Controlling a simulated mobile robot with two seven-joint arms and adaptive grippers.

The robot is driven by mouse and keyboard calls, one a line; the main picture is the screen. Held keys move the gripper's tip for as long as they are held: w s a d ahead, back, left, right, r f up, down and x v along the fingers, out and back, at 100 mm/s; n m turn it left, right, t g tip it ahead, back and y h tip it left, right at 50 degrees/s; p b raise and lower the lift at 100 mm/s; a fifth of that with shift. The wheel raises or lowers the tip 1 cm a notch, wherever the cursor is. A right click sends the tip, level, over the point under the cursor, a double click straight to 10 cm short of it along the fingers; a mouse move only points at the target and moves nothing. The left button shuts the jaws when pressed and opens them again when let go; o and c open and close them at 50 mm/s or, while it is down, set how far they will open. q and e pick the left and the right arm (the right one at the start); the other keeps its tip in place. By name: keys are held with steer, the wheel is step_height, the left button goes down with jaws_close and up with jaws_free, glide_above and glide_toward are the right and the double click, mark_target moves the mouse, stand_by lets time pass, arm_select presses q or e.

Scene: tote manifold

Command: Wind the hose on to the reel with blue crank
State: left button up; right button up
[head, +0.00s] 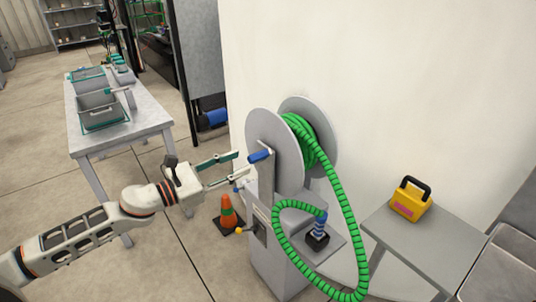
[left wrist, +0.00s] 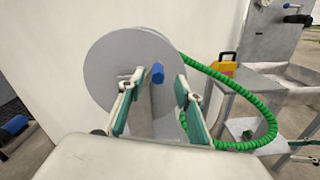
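The grey reel (head: 266,125) stands by the wall with several turns of green hose (head: 349,215) on its drum. The rest of the hose hangs in a long loop down the right side and ends at a blue nozzle (head: 320,223) on the stand's side plate. The blue crank handle (head: 260,155) sticks out from the crank arm on the reel's near face. My left gripper (head: 243,163) is open, its fingertips close to the handle. In the left wrist view, the blue crank handle (left wrist: 157,74) appears between the spread fingers.
An orange cone (head: 228,214) stands on the floor left of the reel's pedestal (head: 278,268). A yellow case (head: 409,202) sits on a grey side table (head: 432,243) at right. A workbench (head: 150,119) with grey bins is at back left. The wall stands close behind the reel.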

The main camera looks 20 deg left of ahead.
mark_target(249, 160)
arm_select(q)
steer(key=shift+f+n, duration=0.3)
steer(key=shift+n, duration=0.1)
steer(key=shift+w+f, duration=0.1)
steer(key=shift+w, duration=0.05)
steer(key=shift+w+d, duration=0.2)
steer(key=shift+w, duration=0.15)
steer(key=p+x, duration=0.1)
steer(key=x, duration=0.4)
steer(key=shift+w+d+p, duration=0.1)
steer(key=shift+w+p, duration=0.15)
steer(key=shift+p, duration=0.05)
steer(key=shift+w+d, duration=0.3)
steer(key=shift+w, duration=0.1)
steer(key=shift+f, duration=0.1)
jaws_close()
